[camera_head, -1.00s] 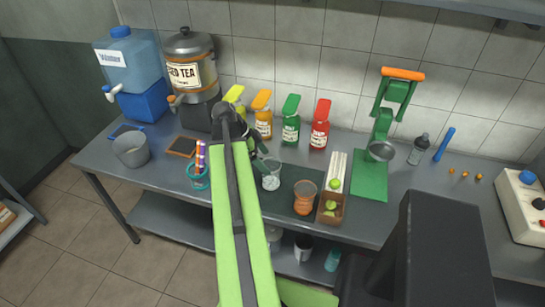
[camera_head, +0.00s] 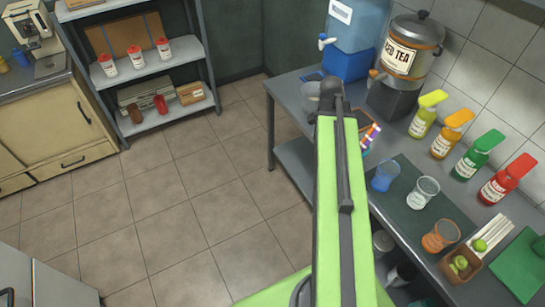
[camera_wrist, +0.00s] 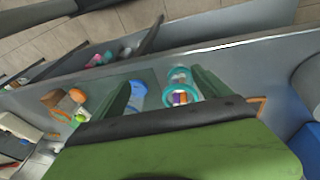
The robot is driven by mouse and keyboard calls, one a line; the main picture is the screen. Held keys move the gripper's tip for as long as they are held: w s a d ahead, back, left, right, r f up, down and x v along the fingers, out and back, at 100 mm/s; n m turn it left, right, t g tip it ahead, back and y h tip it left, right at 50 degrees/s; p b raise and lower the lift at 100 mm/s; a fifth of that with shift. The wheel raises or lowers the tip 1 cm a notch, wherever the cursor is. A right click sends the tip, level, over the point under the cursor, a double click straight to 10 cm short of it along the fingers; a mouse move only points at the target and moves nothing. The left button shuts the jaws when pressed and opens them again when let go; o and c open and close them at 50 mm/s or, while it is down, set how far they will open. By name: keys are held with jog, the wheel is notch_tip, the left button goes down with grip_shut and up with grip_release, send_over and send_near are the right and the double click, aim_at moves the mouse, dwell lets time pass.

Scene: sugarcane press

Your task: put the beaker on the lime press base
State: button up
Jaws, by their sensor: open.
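Three beaker-like glasses stand on a dark mat (camera_head: 405,218): a blue beaker (camera_head: 384,176), a clear one (camera_head: 423,190) and an orange one (camera_head: 440,235). The green lime press base (camera_head: 520,265) is cut off at the right edge of the head view; its upper part is out of view. My gripper (camera_wrist: 162,88) is open and empty in the wrist view. The blue beaker (camera_wrist: 138,94) shows beside the left finger and the turquoise pen holder (camera_wrist: 180,75) by the right one. In the head view my arm hides the gripper.
A lime box (camera_head: 460,267) stands between the orange glass and the green base. Several bottles (camera_head: 467,155) line the wall behind the mat. The tea dispenser (camera_head: 412,48) and water tank (camera_head: 355,30) stand at the back. Open floor (camera_head: 180,200) lies left of the table.

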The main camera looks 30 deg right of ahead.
jog(key=w+a+n, duration=0.3)
jog(key=a+n, duration=0.2)
jog(key=a, duration=0.6)
jog(key=w+a+n+t+y, duration=0.1)
jog(key=w+a+n, duration=0.2)
jog(key=a, duration=0.9)
jog(key=w+a+f+n+t+y, duration=0.1)
jog(key=w+a+n, duration=0.2)
jog(key=a+n, duration=0.6)
jog(key=a, duration=0.2)
jog(key=shift+w+a, duration=0.25)
jog(key=shift+a, duration=0.1)
jog(key=shift+o, duration=0.4)
jog(key=shift+n+y, duration=0.3)
jog(key=shift+n, duration=0.2)
jog(key=shift+c, duration=0.4)
